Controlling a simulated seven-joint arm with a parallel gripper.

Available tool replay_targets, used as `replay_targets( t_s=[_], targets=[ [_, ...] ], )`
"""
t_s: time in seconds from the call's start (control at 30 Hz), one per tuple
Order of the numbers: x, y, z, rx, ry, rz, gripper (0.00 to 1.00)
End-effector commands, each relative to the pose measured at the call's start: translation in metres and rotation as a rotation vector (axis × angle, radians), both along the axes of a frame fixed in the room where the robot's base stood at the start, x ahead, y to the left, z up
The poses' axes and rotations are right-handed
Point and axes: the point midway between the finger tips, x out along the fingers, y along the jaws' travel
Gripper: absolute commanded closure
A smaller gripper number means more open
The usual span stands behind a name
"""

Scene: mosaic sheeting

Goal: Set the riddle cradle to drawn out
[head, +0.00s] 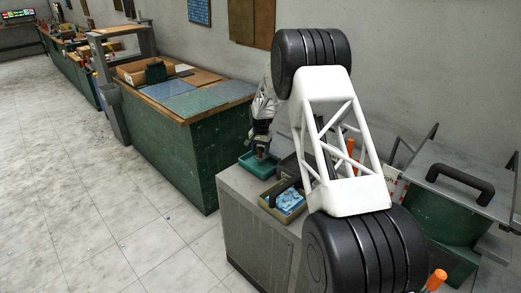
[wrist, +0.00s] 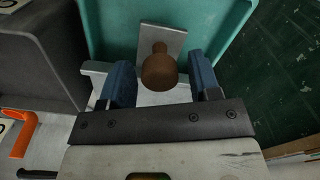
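My gripper (head: 261,154) points down over a small teal tray (head: 248,166) on the grey cabinet. In the wrist view its two blue fingers (wrist: 160,66) stand apart, one on each side of a brown rounded knob (wrist: 159,72), with gaps on both sides. The knob belongs to a piece with a flat grey plate (wrist: 172,38), seen against the teal tray (wrist: 108,32). I cannot tell which thing is the riddle cradle. A dark green tub (head: 440,212) under a grey lid with a black handle (head: 461,186) stands at the right. My arm hides much of the cabinet top.
An olive tray of blue pieces (head: 270,206) and a dark grey box (head: 291,170) sit close to the teal tray. Orange handles (head: 350,147) (head: 437,280) show beside my arm. A green bench (head: 172,148) stands left of the cabinet (head: 255,235). The tiled floor at left is clear.

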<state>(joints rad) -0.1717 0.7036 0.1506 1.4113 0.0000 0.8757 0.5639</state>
Motion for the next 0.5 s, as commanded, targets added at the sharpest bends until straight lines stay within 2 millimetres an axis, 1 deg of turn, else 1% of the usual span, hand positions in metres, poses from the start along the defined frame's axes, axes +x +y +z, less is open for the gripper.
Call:
replay_targets(
  t_s=[0.03, 0.33, 0.37, 0.5],
  targets=[
    [0.0000, 0.0000, 0.0000, 0.000, 0.000, 0.000, 0.51],
    [0.0000, 0.0001, 0.0001, 0.000, 0.000, 0.000, 0.97],
    [0.0000, 0.0001, 0.0001, 0.000, 0.000, 0.000, 1.00],
    [-0.0005, 0.0009, 0.0001, 0.000, 0.000, 0.000, 1.00]
  ],
)
